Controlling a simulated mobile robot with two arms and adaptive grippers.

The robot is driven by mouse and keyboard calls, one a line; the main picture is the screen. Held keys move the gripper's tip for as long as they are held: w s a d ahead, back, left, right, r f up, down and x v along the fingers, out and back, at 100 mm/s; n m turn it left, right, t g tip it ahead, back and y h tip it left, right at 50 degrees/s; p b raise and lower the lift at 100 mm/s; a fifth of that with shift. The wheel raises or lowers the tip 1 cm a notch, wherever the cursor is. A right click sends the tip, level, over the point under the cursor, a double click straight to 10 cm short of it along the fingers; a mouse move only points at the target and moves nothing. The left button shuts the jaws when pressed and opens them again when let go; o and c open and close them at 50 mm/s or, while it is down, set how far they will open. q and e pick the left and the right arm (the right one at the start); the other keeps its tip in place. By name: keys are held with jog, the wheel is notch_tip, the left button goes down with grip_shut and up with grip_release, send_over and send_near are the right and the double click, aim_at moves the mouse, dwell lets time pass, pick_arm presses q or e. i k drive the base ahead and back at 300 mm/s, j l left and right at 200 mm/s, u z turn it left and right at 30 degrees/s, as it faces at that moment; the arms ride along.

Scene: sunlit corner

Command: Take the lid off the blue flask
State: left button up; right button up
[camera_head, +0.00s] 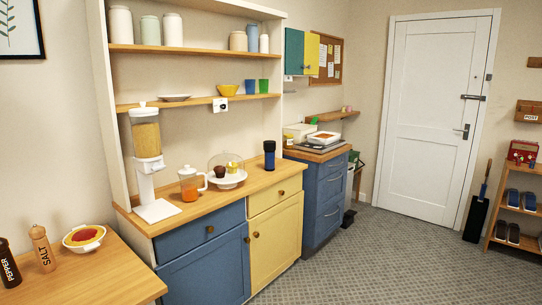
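The blue flask (269,157) stands upright near the right end of the wooden counter on the blue and yellow cabinet. Its upper part is dark, nearly black, and its lower part is blue. It is small in the view, so I cannot make out the seam between lid and body. Neither of my grippers shows in the head view.
On the counter (253,184), a cake stand with a clear dome (227,164), an orange jug (189,184) and a cereal dispenser (147,150) stand left of the flask. A shelf (197,102) hangs above. The grey floor in front (368,262) is clear.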

aim_at(269, 157)
jog(key=i+l, duration=0.15)
jog(key=i, duration=0.4)
jog(key=i+l+u, duration=0.15)
jog(key=i, duration=0.35)
jog(key=i+l, duration=0.25)
jog(key=i, duration=0.25)
